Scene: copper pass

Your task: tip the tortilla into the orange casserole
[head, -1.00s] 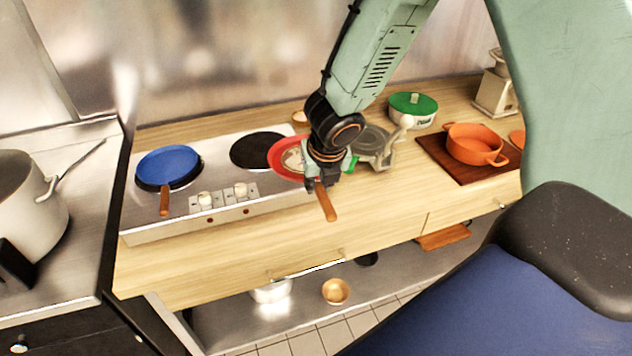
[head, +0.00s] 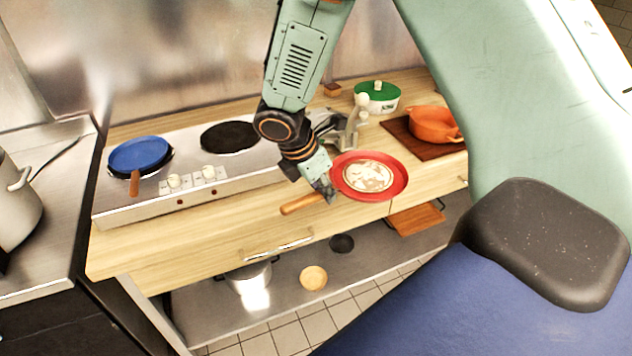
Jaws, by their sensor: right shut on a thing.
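The tortilla (head: 368,175) is pale with brown patches and lies in a red pan (head: 397,186) with a wooden handle (head: 302,204). My right gripper (head: 329,194) is shut on the pan at the handle's inner end, over the front part of the wooden counter. The pan looks about level. The orange casserole (head: 432,123) is open at the top and stands on a dark wooden board to the right of and behind the pan. Its right side is hidden by my arm. My left gripper is not in view.
A blue pan (head: 139,155) sits on the left plate of the hob (head: 118,203); the right plate (head: 230,137) is bare. A lower shelf holds a pot (head: 249,277) and bowls.

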